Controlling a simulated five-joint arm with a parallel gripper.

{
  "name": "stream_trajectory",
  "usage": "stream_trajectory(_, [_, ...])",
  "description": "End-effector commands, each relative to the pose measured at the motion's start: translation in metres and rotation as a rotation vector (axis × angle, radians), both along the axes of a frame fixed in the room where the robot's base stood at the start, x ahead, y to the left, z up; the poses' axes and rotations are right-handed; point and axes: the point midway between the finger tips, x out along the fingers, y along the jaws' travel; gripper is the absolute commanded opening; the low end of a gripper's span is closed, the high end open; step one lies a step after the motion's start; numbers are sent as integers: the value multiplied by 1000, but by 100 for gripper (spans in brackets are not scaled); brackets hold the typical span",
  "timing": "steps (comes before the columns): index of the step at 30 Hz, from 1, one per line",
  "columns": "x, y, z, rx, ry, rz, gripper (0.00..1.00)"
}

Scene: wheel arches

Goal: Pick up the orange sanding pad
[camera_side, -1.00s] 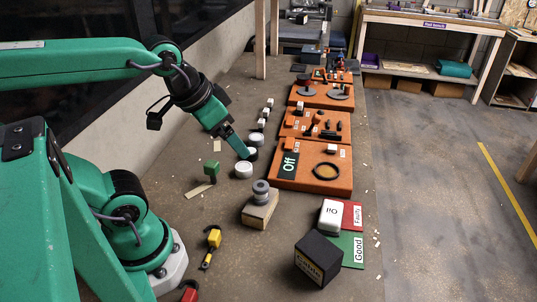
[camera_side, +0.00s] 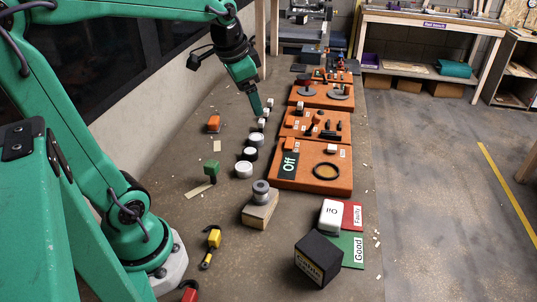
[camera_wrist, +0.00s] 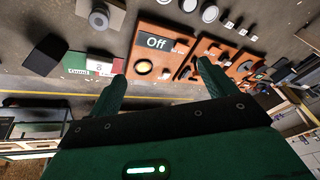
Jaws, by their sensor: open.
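A small orange block with a greyish lower part (camera_side: 213,124), which looks like the orange sanding pad, lies on the work surface near the wall in the side view. My gripper (camera_side: 256,112) is to the right of it, above the row of small white and dark round pieces, apart from the pad. In the wrist view my gripper (camera_wrist: 162,72) has its two fingers spread with nothing held between them. I cannot make out the orange pad in the wrist view.
Orange boards (camera_side: 338,181) with parts stand in a row to the right. Floor around the orange pad is mostly clear.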

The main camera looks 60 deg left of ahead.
Motion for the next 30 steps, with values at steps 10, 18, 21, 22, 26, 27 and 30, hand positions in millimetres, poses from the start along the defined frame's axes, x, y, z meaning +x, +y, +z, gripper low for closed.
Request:
stream_trajectory(10, [46,77,-17,39,107,-90,84])
stream_trajectory(18, [69,144,-43,48,182,-169,84])
stream_trajectory(21, [74,170,-56,47,208,-200,84])
stream_trajectory(22, [75,178,-60,46,216,-208,84])
stream_trajectory(26, [77,213,-80,40,247,-248,84])
stream_trajectory(27, [77,223,-87,37,255,-261,84])
stream_trajectory(30, [76,250,-104,28,277,-293,84])
